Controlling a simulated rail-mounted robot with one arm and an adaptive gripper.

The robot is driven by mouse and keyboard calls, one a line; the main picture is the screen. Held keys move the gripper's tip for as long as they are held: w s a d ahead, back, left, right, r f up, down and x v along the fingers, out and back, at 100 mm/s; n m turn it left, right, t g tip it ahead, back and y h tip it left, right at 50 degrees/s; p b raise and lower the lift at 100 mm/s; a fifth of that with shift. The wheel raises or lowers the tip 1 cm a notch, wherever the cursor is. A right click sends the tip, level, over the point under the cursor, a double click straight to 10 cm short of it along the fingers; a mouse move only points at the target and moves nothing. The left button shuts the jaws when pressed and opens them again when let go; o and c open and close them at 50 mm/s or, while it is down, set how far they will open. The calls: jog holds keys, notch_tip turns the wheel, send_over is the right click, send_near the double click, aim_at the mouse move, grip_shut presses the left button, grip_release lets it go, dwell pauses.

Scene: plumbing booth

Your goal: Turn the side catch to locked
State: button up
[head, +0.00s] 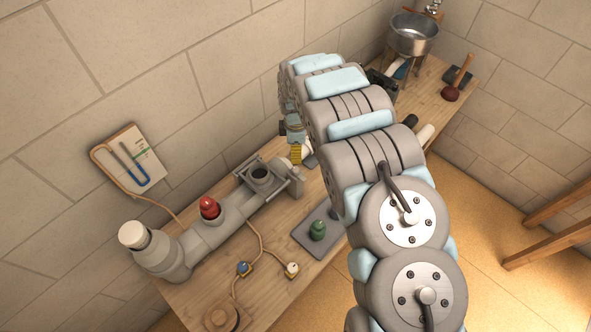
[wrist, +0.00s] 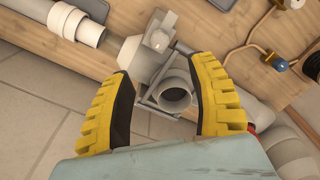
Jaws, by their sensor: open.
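A square grey frame (head: 275,180) surrounds a short round socket with a dark opening (head: 261,174) on the pipe run. A pale block (head: 296,186) sits on the frame's right side and looks like the side catch; its lock position cannot be told. In the wrist view, the socket (wrist: 176,93) lies between my fingers and the pale block (wrist: 158,39) lies just beyond their tips. My gripper (wrist: 164,70) is open, with yellow ribbed fingers and nothing held. In the head view, its yellow finger (head: 296,153) shows above and behind the frame, partly hidden by my arm.
The grey pipe carries a red fitting (head: 209,207) and a white-capped upright (head: 134,235). A green knob (head: 317,230) stands on a grey plate. Cords with small valves (head: 291,268) cross the bench (head: 205,290).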

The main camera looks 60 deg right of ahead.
aim_at(296, 169)
jog(key=shift+w+f+p, duration=0.1)
jog(key=shift+f+p, duration=0.25)
jog(key=shift+f, duration=5.65)
grip_shut()
